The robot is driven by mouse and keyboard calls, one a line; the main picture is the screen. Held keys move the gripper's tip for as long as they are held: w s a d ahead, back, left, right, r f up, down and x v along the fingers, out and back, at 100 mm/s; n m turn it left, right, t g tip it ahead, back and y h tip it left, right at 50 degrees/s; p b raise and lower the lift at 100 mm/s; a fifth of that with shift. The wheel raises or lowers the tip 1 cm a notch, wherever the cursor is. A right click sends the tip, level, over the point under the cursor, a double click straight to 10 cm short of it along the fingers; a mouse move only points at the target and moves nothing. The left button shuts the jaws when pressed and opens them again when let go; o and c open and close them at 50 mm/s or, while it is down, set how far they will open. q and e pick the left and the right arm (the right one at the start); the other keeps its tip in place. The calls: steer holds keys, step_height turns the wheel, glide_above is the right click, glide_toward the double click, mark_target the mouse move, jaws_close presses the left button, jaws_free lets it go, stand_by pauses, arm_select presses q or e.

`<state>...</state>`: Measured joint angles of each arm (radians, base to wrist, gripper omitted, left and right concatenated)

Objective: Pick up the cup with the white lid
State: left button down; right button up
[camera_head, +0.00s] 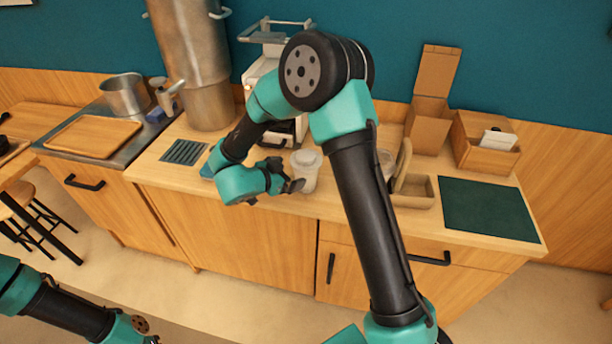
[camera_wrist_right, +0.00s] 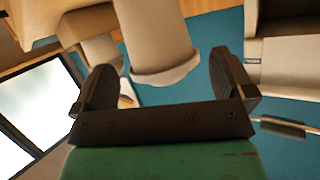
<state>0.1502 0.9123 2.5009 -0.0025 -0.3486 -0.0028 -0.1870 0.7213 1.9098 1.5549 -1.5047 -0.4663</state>
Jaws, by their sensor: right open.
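The cup with the white lid (camera_head: 307,168) stands upright on the counter in the middle of the head view, its lid pale and its body translucent. My right gripper (camera_head: 296,187) is at the cup's left front side, open, with the fingers close to it. In the right wrist view a pale cup-like body (camera_wrist_right: 155,35) reaches down toward the space between the two spread dark fingers of the right gripper (camera_wrist_right: 165,82). Whether they touch it I cannot tell. My left arm shows at the lower left of the head view; its fingers are out of view.
A white machine (camera_head: 258,68) stands behind the cup, partly hidden by my right arm. A tall metal pot (camera_head: 190,50), a drip grate (camera_head: 185,151), a wooden box (camera_head: 484,150) and a dark green mat (camera_head: 488,208) share the counter (camera_head: 165,181).

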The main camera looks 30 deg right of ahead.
mark_target(295, 172)
steer(key=x, duration=0.5)
stand_by(0.4)
steer(key=c, duration=0.5)
